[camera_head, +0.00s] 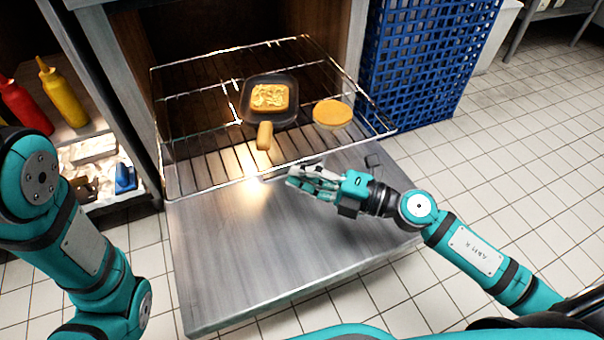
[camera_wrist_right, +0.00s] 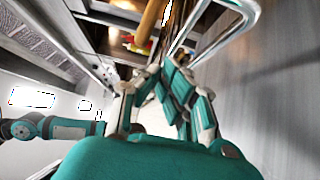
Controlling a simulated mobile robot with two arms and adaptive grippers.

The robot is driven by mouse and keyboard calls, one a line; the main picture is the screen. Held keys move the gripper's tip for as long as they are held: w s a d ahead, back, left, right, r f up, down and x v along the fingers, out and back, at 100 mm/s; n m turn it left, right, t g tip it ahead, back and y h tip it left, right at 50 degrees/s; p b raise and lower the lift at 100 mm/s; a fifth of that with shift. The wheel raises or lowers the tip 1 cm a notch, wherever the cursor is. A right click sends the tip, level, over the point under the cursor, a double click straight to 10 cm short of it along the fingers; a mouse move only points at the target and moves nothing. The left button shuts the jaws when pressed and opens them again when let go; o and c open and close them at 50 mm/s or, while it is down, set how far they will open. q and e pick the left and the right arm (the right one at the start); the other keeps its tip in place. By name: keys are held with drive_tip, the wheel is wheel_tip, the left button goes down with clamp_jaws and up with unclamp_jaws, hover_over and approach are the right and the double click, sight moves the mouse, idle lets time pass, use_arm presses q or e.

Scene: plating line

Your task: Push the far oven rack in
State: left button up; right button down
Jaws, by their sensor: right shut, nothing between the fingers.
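A wire oven rack (camera_head: 225,184) is pulled out of the dark oven, above the lowered steel door (camera_head: 270,250). It carries a dark pan (camera_head: 258,109) with a golden slice (camera_head: 269,96) and a wooden handle (camera_head: 264,136) pointing forward. A round, orange-topped item (camera_head: 332,113) lies right of the pan. My right gripper (camera_head: 297,178) is shut and empty at the rack's front bar, above the door. In the right wrist view, the bar (camera_wrist_right: 212,43) is close to the fingertips (camera_wrist_right: 147,78); I cannot tell whether they touch. My left gripper is out of view.
A blue crate (camera_head: 415,60) stands close to the oven's right side. Red (camera_head: 24,108) and yellow (camera_head: 62,92) bottles stand on a shelf unit at left. My left arm is in front of that unit. Tiled floor (camera_head: 530,150) is open at right.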

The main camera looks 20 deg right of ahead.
sight(280, 135)
drive_tip(key=w, duration=0.4)
drive_tip(key=w+a+p, duration=0.1)
drive_tip(key=w, duration=0.3)
drive_tip(key=w+p, duration=0.1)
drive_tip(key=w, duration=0.3)
drive_tip(key=shift+w+a+r, duration=0.1)
drive_tip(key=shift+a+r, duration=0.1)
drive_tip(key=shift+a, duration=0.15)
drive_tip(key=w+b, duration=0.1)
drive_tip(key=w, duration=0.3)
drive_tip(key=w+a+b, duration=0.1)
drive_tip(key=w, duration=0.4)
drive_tip(key=w+a+b, duration=0.1)
drive_tip(key=w, duration=0.3)
drive_tip(key=shift+w+f+b, duration=0.3)
drive_tip(key=shift+w+b, duration=0.05)
drive_tip(key=shift+w, duration=0.05)
drive_tip(key=shift+w+a, duration=0.1)
drive_tip(key=shift+w, duration=0.5)
drive_tip(key=shift+w+r, duration=0.15)
